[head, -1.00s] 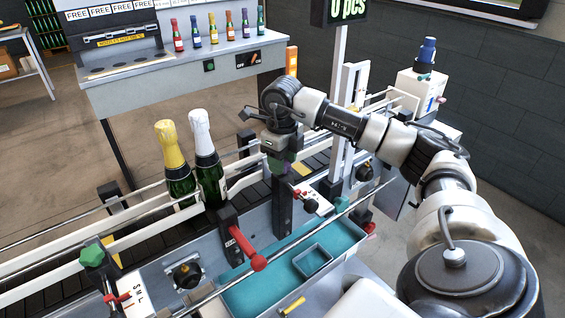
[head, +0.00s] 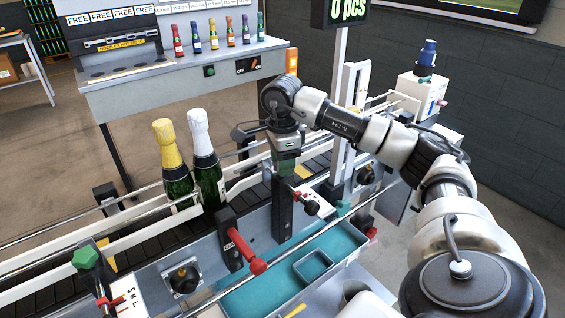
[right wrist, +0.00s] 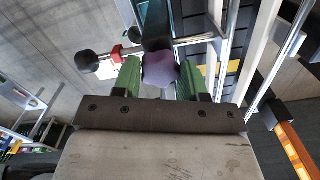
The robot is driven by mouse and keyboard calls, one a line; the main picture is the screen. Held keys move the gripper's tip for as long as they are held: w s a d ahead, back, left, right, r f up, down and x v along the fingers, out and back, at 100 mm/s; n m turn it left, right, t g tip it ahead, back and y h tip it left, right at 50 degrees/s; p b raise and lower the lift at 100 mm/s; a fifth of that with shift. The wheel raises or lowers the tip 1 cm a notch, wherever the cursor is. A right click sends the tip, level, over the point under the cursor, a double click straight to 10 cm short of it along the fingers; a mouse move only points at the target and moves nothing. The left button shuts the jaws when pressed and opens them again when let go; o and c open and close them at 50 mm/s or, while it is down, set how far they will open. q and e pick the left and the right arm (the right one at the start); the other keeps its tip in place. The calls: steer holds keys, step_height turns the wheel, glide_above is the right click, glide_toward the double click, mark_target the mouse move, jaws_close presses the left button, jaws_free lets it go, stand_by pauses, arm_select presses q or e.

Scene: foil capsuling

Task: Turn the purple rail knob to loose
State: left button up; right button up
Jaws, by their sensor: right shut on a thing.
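The purple rail knob (right wrist: 160,68) sits between the green fingers of my right gripper (right wrist: 157,80) in the right wrist view. The fingers are shut on it from both sides. In the head view, my right gripper (head: 286,163) points down over the top of a dark post at the guide rail. The knob is hidden there behind the gripper. A rod with a red collar (right wrist: 116,52) and a black ball end (right wrist: 87,60) passes beside the knob. My left gripper is not in view.
Two foil-topped bottles, gold (head: 172,160) and white (head: 206,160), stand on the conveyor left of my gripper. A red-handled lever (head: 246,251), a green knob (head: 85,257) and a teal tray (head: 345,240) lie nearer. A white upright (head: 347,110) stands close right.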

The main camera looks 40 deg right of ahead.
steer(key=n, duration=0.5)
steer(key=shift+n+b, duration=0.3)
steer(key=shift+b, duration=0.1)
steer(key=shift+r+n, duration=0.1)
steer(key=shift+n, duration=2.2)
steer(key=o, duration=0.9)
